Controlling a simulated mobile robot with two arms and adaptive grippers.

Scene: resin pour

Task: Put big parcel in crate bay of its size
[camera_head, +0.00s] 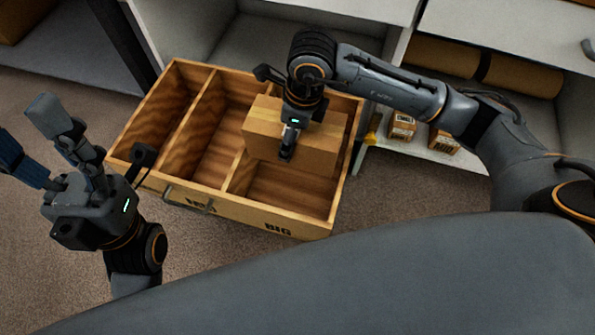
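The big parcel (318,150), a plain brown cardboard box, is at the right part of the wooden crate (288,223). It covers the back of the bay marked BIG, and its left end overlaps the line of the divider. I cannot tell whether it touches the divider or the bay floor. My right gripper (287,150) comes down over the parcel and appears shut on it, with one finger showing against its front; the other finger is hidden. My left gripper (28,135) is open and empty, left of the crate, fingers spread.
The crate's left and middle bays look empty. A handle (188,201) is on its front wall, partly covering another label. Behind, a shelf holds small labelled boxes (402,126) and a brown roll (520,75). A grey surface (330,285) fills the foreground. Carpet lies around the crate.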

